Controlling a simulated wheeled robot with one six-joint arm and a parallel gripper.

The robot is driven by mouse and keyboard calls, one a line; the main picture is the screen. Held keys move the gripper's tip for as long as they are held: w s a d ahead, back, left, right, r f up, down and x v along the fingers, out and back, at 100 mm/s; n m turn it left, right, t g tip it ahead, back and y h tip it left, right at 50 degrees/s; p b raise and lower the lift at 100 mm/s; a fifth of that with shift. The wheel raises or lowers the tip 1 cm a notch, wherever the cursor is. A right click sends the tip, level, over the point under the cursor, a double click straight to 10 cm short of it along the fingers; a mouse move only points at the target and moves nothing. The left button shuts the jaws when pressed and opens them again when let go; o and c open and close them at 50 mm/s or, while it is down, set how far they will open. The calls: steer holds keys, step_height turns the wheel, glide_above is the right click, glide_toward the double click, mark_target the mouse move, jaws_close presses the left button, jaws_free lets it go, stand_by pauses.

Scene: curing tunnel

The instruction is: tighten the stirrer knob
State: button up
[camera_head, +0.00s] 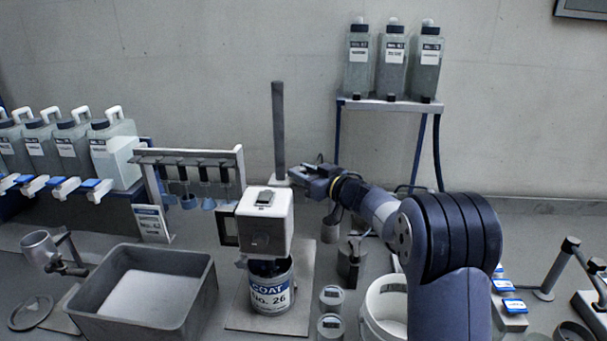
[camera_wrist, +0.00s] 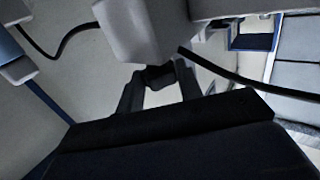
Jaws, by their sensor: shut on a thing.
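The stirrer's white motor head (camera_head: 264,222) sits in front of a dark upright post (camera_head: 279,125), above a can labelled COAT No. 26 (camera_head: 270,297). My gripper (camera_head: 302,178) reaches in from the right, at the post just behind and above the head. In the wrist view its two fingers (camera_wrist: 159,82) are closed on a small dark knob (camera_wrist: 158,74), below a pale block (camera_wrist: 140,28). The knob is mostly hidden by the fingers and too small to make out in the head view. I cannot see how tight it is.
A grey bin (camera_head: 202,290) stands left of the can, and a white bucket (camera_head: 370,310) stands to the right. A rack of hanging cups (camera_head: 190,155) is behind left. Bottles (camera_head: 392,65) stand on a tall shelf (camera_head: 400,104) at the back.

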steer(key=shift+s+a+m+t+h+b, duration=0.1)
steer(key=shift+s+m+t+h+b, duration=0.05)
steer(key=shift+m+t+h+b, duration=0.8)
steer(key=shift+t+h, duration=0.25)
steer(key=shift+r, duration=0.1)
steer(key=o, duration=1)
steer(key=b+v, duration=0.1)
steer(key=v, duration=0.9)
steer(key=shift+s+d, duration=0.25)
steer(key=shift+d, duration=0.05)
